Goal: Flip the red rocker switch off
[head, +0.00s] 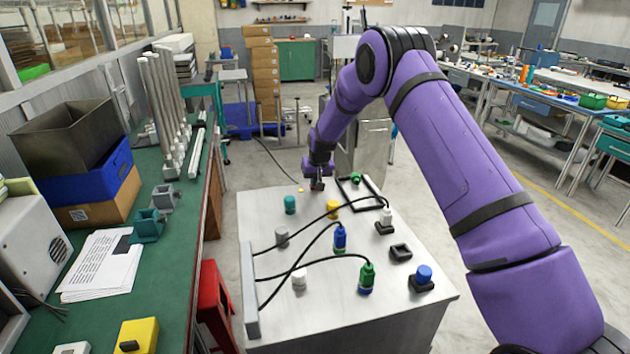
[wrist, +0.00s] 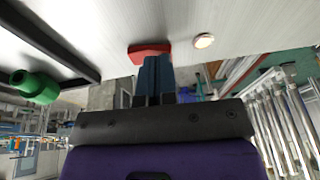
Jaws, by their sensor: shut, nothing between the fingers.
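The red rocker switch (wrist: 149,48) shows in the wrist view on the pale top of the cabinet. My gripper (wrist: 156,62) is shut and empty, with its blue fingertips right at the switch, covering part of it. I cannot tell whether they press on it or how the rocker is tilted. In the head view my gripper (head: 317,186) points down at the far edge of the cabinet top (head: 350,295), and the switch is hidden there. A small round pale-yellow lamp (wrist: 204,41) sits beside the switch; it also shows in the head view (head: 300,190).
A black frame (head: 372,201) with a green plug (head: 356,178) stands close to my gripper. Several coloured plugs, black sockets and cables lie nearer, including a blue plug (head: 340,238) and a green plug (head: 366,278). A green workbench (head: 165,265) runs along the left.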

